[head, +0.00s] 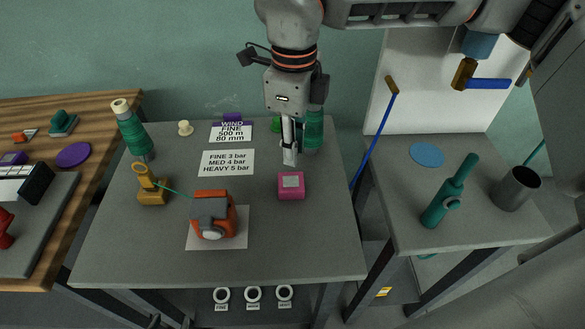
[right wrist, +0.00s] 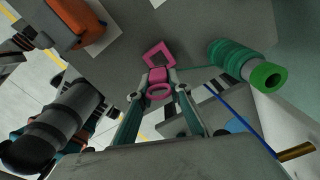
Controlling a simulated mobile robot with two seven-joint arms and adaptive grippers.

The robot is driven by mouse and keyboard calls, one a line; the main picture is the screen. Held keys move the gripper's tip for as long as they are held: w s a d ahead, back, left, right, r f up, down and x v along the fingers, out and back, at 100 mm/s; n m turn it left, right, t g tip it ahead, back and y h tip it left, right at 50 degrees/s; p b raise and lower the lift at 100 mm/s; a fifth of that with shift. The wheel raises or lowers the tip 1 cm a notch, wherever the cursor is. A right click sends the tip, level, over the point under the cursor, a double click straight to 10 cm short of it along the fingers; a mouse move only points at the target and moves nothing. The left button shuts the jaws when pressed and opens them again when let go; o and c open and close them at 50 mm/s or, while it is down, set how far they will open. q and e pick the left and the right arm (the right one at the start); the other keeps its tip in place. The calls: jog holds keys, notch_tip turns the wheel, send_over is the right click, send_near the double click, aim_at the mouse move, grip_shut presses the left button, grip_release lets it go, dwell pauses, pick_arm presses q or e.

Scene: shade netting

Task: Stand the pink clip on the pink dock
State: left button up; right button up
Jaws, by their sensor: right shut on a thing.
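My right gripper (head: 290,160) reaches down over the middle of the grey table, fingers pointing at the pink dock (head: 291,186). The dock is a small pink block with a grey top face; in the right wrist view it shows as a pink square outline (right wrist: 158,53). In that view my right gripper (right wrist: 158,88) is shut on the pink clip (right wrist: 160,91), which shows as pink parts between the fingertips, close to the dock. Whether clip and dock touch I cannot tell. The clip is hidden in the head view. My left gripper is not seen.
A dark green spool (head: 313,130) stands close to the right gripper. An orange and grey device (head: 212,216) sits on a white sheet left of the dock. A yellow-brown fixture (head: 152,186) and another green spool (head: 131,130) stand further left. The table's front right is clear.

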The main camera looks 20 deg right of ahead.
aim_at(293, 182)
notch_tip(293, 182, down, 2)
jog(key=shift+f+b, duration=0.35)
jog(key=shift+f, duration=1.9)
jog(key=o, duration=0.9)
jog(key=shift+f, duration=0.1)
